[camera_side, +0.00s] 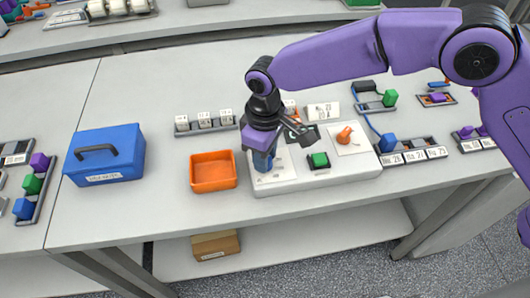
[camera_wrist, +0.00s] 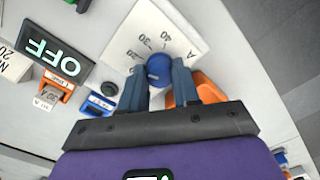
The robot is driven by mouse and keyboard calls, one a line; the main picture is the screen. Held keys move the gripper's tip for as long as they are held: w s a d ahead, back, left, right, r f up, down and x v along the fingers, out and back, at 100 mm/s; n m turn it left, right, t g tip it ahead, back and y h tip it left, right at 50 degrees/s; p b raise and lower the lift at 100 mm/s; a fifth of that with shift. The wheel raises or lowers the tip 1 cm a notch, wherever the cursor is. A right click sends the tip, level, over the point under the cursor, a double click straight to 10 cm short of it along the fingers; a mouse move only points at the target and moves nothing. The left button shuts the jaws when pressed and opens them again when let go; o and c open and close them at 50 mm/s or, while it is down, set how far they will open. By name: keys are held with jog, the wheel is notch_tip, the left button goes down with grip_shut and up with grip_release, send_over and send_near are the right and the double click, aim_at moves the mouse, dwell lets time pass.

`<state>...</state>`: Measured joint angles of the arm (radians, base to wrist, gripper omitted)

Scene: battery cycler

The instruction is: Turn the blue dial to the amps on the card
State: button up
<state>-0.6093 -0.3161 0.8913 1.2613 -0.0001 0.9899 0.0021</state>
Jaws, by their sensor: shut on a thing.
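The blue dial (camera_wrist: 159,68) sits on a white scale plate (camera_wrist: 140,32) marked 20, 30, 40 and A. My gripper (camera_wrist: 159,74) is shut on the dial, one finger on each side. The dial's pointer is hard to make out. In the side view my gripper (camera_side: 263,158) points down over the left end of the white cycler box (camera_side: 330,181) and hides most of the dial. A white card (camera_side: 323,111) stands behind the box; its text is too small to read there. In the wrist view the card (camera_wrist: 12,66) is cut off, showing a "20".
A display (camera_wrist: 48,55) reads OFF. An orange dial (camera_side: 344,134) and a green switch (camera_side: 318,160) are on the same box. An orange tray (camera_side: 213,184) and a blue case (camera_side: 105,176) stand to the left. Labelled racks (camera_side: 412,156) lie at right.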

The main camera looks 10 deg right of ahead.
jog(key=shift+m, duration=0.3)
jog(key=o, duration=1.1)
jog(key=shift+c, duration=0.2)
notch_tip(320, 180, up, 18)
jog(key=shift+f, duration=0.25)
jog(key=s+d+f+n, duration=0.1)
jog(key=s+d+f, duration=0.1)
jog(key=s+d, duration=0.6)
jog(key=s+d+f, duration=0.2)
jog(key=s+d, duration=0.5)
jog(key=d, duration=1.2)
jog(key=s+d+f+n, duration=0.1)
jog(key=s+d+f, duration=0.1)
jog(key=s+d, duration=0.6)
jog(key=d, duration=0.6)
jog(key=shift+s+f+n, duration=0.15)
jog(key=shift+s+n, duration=0.15)
jog(key=shift+s, duration=0.05)
